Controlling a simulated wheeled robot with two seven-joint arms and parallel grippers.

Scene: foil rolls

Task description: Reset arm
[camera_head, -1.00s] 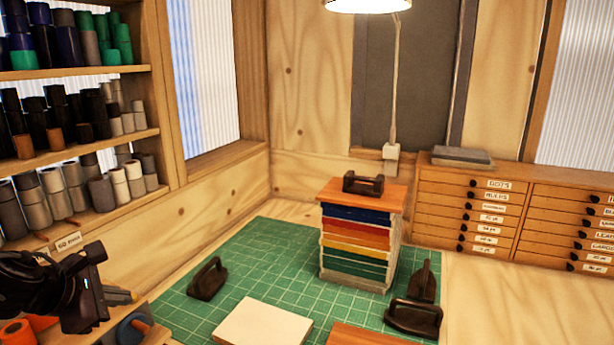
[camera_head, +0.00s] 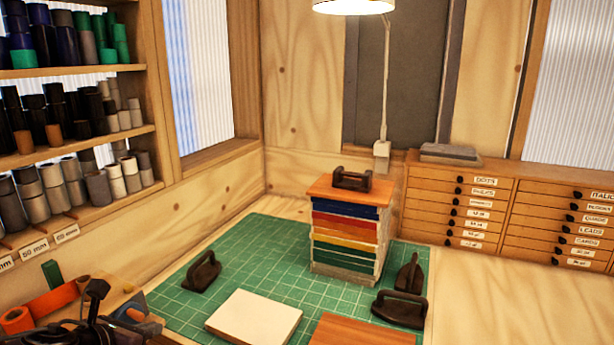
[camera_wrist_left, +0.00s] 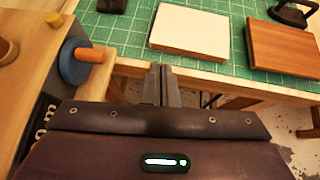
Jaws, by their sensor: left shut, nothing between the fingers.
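My left arm comes in at the lower left of the head view, where it shows dark and partly cut off by the frame. In the left wrist view my left gripper (camera_wrist_left: 160,84) has its two fingers together, with nothing between them. It is in front of the near edge of the green cutting mat (camera_wrist_left: 235,70), apart from the things on it. My right gripper does not show in either view.
On the mat stand a stack of coloured books (camera_head: 345,237), a cream board (camera_head: 254,317), a brown board (camera_head: 362,331) and dark handled weights (camera_head: 202,271). Orange rolls (camera_head: 50,302) and a blue roll (camera_wrist_left: 75,62) lie left. Drawers (camera_head: 456,213) stand at right.

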